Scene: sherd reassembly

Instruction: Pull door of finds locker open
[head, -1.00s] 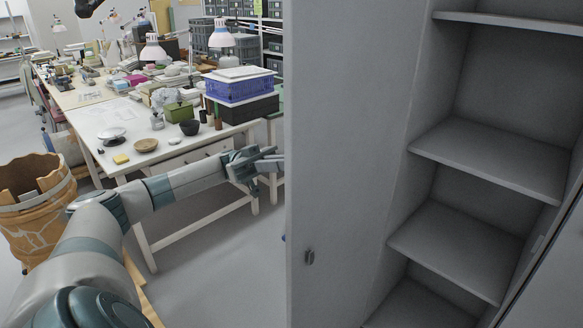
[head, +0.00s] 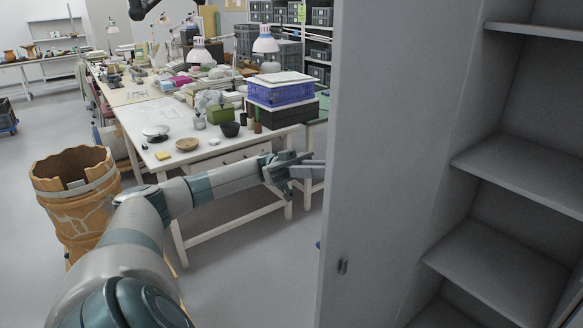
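The finds locker stands at the right of the head view, with bare grey shelves (head: 530,170) showing inside. Its tall grey door (head: 400,150) stands swung open, its free edge toward the middle of the view. A small dark latch or handle (head: 342,266) sits low near that edge. My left gripper (head: 312,165) reaches in from the left. Its fingers point right and appear apart, with the tips close to the door's edge. I cannot tell whether they touch it. Nothing shows between them. My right gripper is not in view.
A white worktable (head: 150,115) crowded with finds, lamps and a blue crate (head: 282,90) stands behind my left arm. A large broken-rimmed brown vessel (head: 78,205) stands at the left. Grey floor (head: 250,275) is clear between the table and the door.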

